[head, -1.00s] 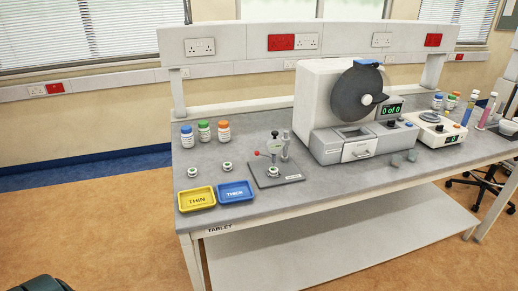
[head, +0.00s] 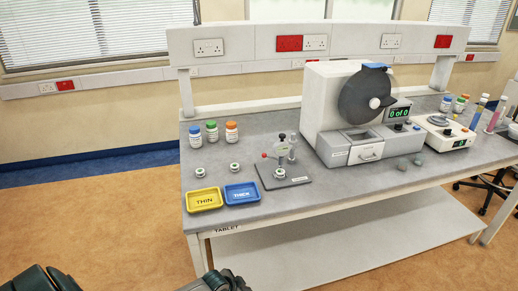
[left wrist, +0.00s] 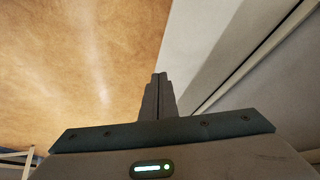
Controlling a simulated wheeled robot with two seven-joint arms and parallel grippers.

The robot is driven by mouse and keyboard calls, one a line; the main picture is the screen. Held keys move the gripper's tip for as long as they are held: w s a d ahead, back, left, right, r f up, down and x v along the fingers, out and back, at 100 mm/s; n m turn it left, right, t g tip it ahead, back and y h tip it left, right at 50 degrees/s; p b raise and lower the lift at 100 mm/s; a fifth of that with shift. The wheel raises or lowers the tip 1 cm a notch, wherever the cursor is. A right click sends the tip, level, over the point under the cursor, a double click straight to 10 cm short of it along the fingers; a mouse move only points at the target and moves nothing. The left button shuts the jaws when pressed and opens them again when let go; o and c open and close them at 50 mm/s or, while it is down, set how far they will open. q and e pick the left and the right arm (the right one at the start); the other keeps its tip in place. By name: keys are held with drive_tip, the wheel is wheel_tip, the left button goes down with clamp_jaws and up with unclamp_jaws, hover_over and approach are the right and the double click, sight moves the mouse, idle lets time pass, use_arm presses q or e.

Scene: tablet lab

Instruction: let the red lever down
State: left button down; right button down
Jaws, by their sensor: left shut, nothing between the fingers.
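The red lever shows as a small red knob (head: 264,155) on the left side of a small grey bench device (head: 283,148). The device stands on a dark base plate (head: 297,181) on the bench, with a small white-and-dark round piece (head: 280,174) on the plate. The lever's arm is too small to judge its exact angle. In the left wrist view my left gripper (left wrist: 158,76) is shut and empty, with floor and a pale bench surface beyond it. It is apart from the lever. My right gripper is not in view.
Yellow THIN tray (head: 204,209) and blue THICK tray (head: 241,200) lie left of the device near the front edge. Three bottles (head: 212,132) stand behind two small round pieces (head: 199,170). A large white machine (head: 322,110) stands to the right. Dark parts of mine show at the bottom.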

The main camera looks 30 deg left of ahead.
use_arm(q)
drive_tip(key=w+d+r+m+h+p, duration=0.1)
drive_tip(key=w+d+r+m+h, duration=0.2)
drive_tip(key=r, duration=1.2)
drive_tip(key=w+d+r+m, duration=0.25)
drive_tip(key=w+r, duration=0.25)
drive_tip(key=r, duration=1.1)
drive_tip(key=w+a+r+t, duration=0.2)
drive_tip(key=w+a+r, duration=0.1)
drive_tip(key=a+r, duration=0.6)
drive_tip(key=w+a+r+t, duration=0.1)
drive_tip(key=w+a+r, duration=0.3)
drive_tip(key=a+r, duration=0.5)
wheel_tip(320, 180, up, 5)
drive_tip(key=shift+r+t, duration=0.2)
drive_tip(key=shift+t, duration=0.2)
drive_tip(key=shift+w+f+p, duration=0.1)
drive_tip(key=shift+w+p, duration=0.15)
drive_tip(key=shift+p, duration=0.1)
